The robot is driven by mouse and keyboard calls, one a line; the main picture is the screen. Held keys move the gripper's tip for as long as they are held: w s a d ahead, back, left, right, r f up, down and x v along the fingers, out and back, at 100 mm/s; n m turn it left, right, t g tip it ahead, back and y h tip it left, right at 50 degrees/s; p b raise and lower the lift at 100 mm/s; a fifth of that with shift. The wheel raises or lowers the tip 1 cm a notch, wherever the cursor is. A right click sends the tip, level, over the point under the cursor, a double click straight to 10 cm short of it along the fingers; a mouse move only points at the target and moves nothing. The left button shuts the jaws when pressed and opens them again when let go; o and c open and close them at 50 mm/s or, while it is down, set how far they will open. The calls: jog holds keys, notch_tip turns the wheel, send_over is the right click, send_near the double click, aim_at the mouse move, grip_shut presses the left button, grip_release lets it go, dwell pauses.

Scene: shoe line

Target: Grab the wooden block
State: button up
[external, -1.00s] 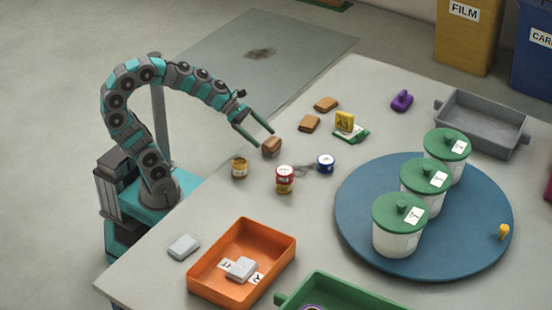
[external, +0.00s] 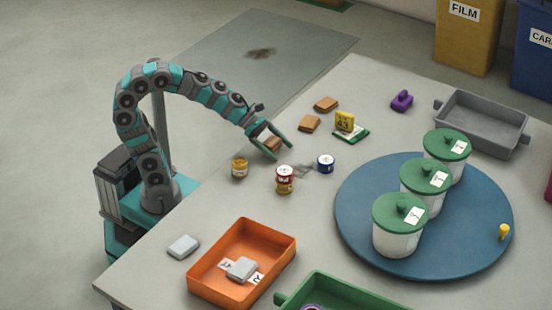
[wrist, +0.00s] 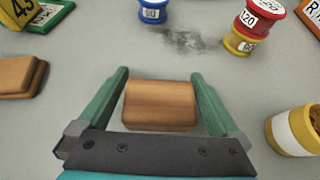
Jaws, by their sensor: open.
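The wooden block (wrist: 160,106) is brown with rounded edges and lies on the table between the two green fingers of my gripper (wrist: 162,95) in the wrist view. A gap shows on each side of it, narrower on the right. In the external view the block (external: 272,144) is partly hidden by my gripper (external: 278,147), which reaches over the table's left edge with its fingers open around it.
Two flat brown pieces (external: 309,123) (external: 326,104) lie behind my gripper. A yellow jar (external: 239,167), stacked red and yellow tins (external: 285,179) and a blue tin (external: 325,164) stand nearby. An orange tray (external: 205,285) is in front, with bare table between.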

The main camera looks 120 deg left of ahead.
aim_at(277, 143)
jog(key=shift+c, duration=0.2)
jog(key=c, duration=1.2)
jog(key=shift+o, duration=0.2)
jog(key=shift+r, duration=0.1)
notch_tip(277, 143, up, 4)
jog(key=shift+f+p, duration=0.25)
jog(key=shift+p, duration=0.85)
jog(key=shift+s+r, duration=0.15)
jog(key=shift+s, duration=0.1)
jog(key=s+d, duration=0.1)
jog(key=s, duration=0.3)
jog(key=s+d+p, duration=0.1)
jog(key=s+d, duration=0.1)
jog(key=s, duration=0.3)
jog(key=s+d+r, duration=0.1)
jog(key=s, duration=0.3)
jog(key=shift+s+d, duration=0.25)
jog(key=shift+d, duration=0.1)
jog(key=shift+s+d, duration=0.3)
jog(key=shift+s, duration=0.15)
